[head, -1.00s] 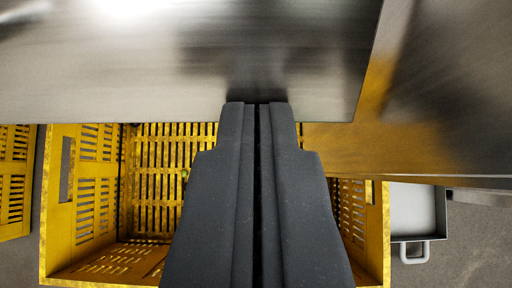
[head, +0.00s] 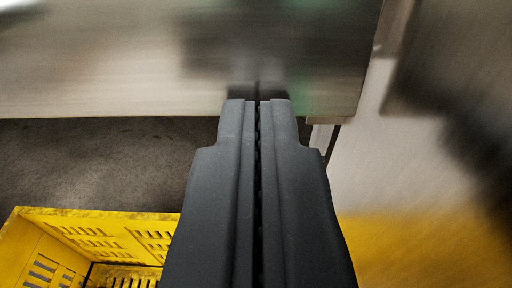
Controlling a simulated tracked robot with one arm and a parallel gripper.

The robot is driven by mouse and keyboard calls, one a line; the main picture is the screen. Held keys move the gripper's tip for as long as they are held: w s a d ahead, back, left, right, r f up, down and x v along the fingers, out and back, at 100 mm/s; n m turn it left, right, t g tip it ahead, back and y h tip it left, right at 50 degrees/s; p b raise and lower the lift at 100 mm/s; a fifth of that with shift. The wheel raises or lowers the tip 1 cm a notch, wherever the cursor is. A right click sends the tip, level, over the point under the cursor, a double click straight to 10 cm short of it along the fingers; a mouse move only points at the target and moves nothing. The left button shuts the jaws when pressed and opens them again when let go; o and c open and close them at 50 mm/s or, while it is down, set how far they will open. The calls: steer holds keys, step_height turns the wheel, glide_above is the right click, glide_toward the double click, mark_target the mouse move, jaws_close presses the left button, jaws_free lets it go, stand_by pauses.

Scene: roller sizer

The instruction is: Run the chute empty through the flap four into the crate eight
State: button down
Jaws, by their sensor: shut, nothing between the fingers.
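My gripper (head: 258,102) is shut and empty in the middle of the head view. Its fingertips are at the lower edge of a broad brushed-metal plate (head: 110,75), with their dark reflection in it; I cannot tell whether they touch it. The plate may be the flap or part of the chute, but no number shows. A yellow slatted crate (head: 105,214) is partly in view at the lower left, below the plate. Its number is not visible, and the part of its inside that shows looks bare. The chute's contents are hidden.
A shiny metal side panel (head: 400,160) stands close on the right, with a yellow reflection low on it. A narrow metal edge (head: 321,137) is just right of the fingertips. Dark grey floor (head: 100,160) shows between plate and crate.

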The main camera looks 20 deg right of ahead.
steer(key=shift+w+d+f+t+h, duration=0.15)
steer(key=shift+w+d+t, duration=0.1)
steer(key=shift+w+t, duration=0.3)
steer(key=shift+w+d+f+t+h, duration=0.1)
steer(key=shift+w+d+t+h, duration=0.2)
steer(key=shift+w, duration=0.4)
steer(key=shift+w+r, duration=0.15)
steer(key=shift+r, duration=0.1)
